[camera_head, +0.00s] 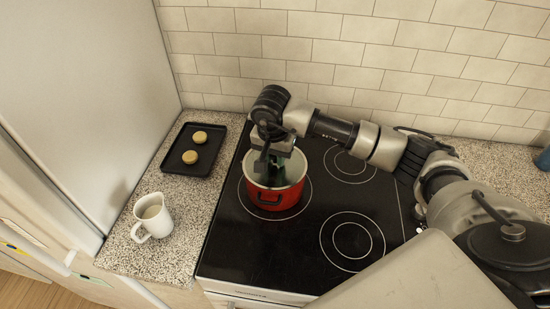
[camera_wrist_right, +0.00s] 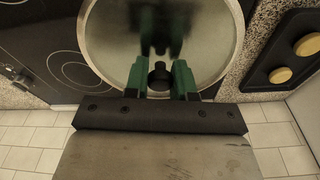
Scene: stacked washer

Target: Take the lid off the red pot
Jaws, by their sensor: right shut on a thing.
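The red pot (camera_head: 270,199) stands on the back-left ring of the black stove, its dark handle facing the front. Its shiny metal lid (camera_wrist_right: 215,50) is a wide disc that fills the top of the right wrist view and mirrors my gripper. The lid's black knob (camera_wrist_right: 159,76) is between the green fingers of my right gripper (camera_wrist_right: 160,78), which is shut on it. In the head view my right gripper (camera_head: 270,168) points down over the pot and hides part of its top. I cannot tell whether the lid is seated or slightly raised. My left gripper is not in view.
The black stove top (camera_head: 307,232) has bare rings to the right and front. On the speckled counter at left are a black tray (camera_head: 173,170) with two round yellowish pieces and a white jug (camera_head: 153,216). A tiled wall (camera_head: 330,50) stands close behind.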

